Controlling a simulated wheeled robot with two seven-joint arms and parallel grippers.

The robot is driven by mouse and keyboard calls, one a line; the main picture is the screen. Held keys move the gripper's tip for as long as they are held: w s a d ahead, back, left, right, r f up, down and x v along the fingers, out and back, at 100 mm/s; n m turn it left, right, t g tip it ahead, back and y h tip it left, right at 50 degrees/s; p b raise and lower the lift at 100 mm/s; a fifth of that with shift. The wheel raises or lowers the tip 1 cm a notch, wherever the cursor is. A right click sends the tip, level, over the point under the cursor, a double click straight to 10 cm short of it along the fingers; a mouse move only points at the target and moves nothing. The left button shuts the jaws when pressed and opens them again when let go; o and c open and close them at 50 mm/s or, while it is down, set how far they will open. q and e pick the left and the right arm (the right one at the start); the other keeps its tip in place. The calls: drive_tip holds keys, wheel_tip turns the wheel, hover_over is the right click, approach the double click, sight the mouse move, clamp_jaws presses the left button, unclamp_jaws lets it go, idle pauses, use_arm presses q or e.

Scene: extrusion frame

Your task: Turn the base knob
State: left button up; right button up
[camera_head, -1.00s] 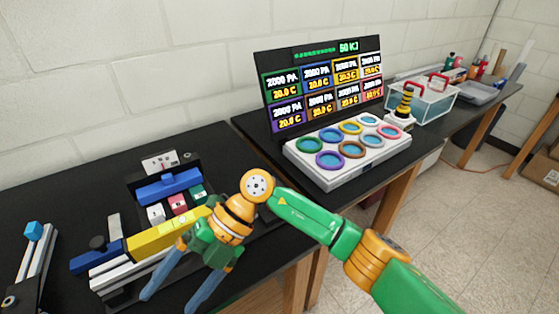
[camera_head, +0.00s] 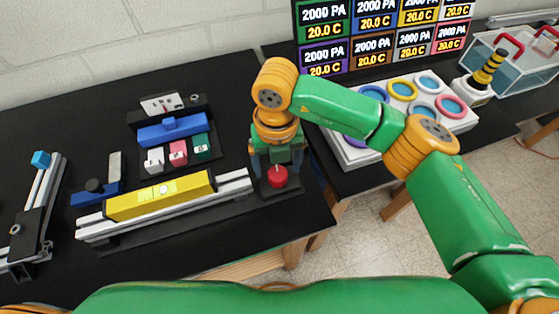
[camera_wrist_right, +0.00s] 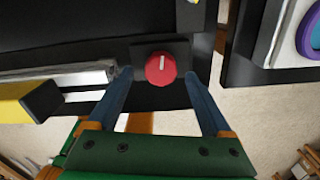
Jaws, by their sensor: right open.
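The base knob (camera_head: 277,177) is a round red knob on a small black base at the right end of the extrusion frame. It also shows in the right wrist view (camera_wrist_right: 160,69), where a white mark on its top points towards the top of the picture. My right gripper (camera_head: 276,165) is open above the knob. In the wrist view the right gripper's blue fingers (camera_wrist_right: 157,76) stand on either side of the knob, with gaps showing. I cannot tell how high the fingertips are. My left gripper is not in view.
A yellow bar (camera_head: 160,196) lies along the silver extrusion (camera_head: 236,183), left of the knob. A blue block (camera_head: 172,131) and several small coloured blocks stand behind. A white panel with coloured rings (camera_head: 432,132) is to the right. The table's front edge is close to the knob.

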drive_tip(key=shift+s+a+f, duration=0.1)
drive_tip(key=shift+s+f, duration=0.05)
drive_tip(key=shift+f, duration=0.75)
drive_tip(key=shift+w+d+f, duration=0.2)
drive_tip(key=shift+w+f, duration=0.05)
drive_tip(key=shift+a, duration=0.1)
clamp_jaws()
drive_tip(key=shift+f+n+b, duration=0.15)
drive_tip(key=shift+n+b, duration=0.35)
drive_tip(key=shift+b, duration=0.15)
drive_tip(key=n+b, duration=0.4)
drive_tip(key=b, duration=0.1)
drive_tip(key=shift+f+n+b, duration=0.1)
drive_tip(key=shift+n+b, duration=0.25)
drive_tip(key=shift+n, duration=0.05)
drive_tip(key=n+b, duration=0.2)
drive_tip(key=shift+n, duration=0.4)
drive_tip(key=n+b, duration=0.1)
drive_tip(key=n, duration=0.1)
drive_tip(key=shift+r+n, duration=0.2)
drive_tip(key=shift+n, duration=0.2)
drive_tip(key=n+b, duration=0.1)
drive_tip(key=n, duration=0.1)
drive_tip(key=shift+n, duration=0.3)
drive_tip(key=n+b, duration=0.1)
drive_tip(key=n, duration=0.4)
drive_tip(key=shift+r+n, duration=0.15)
drive_tip(key=shift+n, duration=0.15)
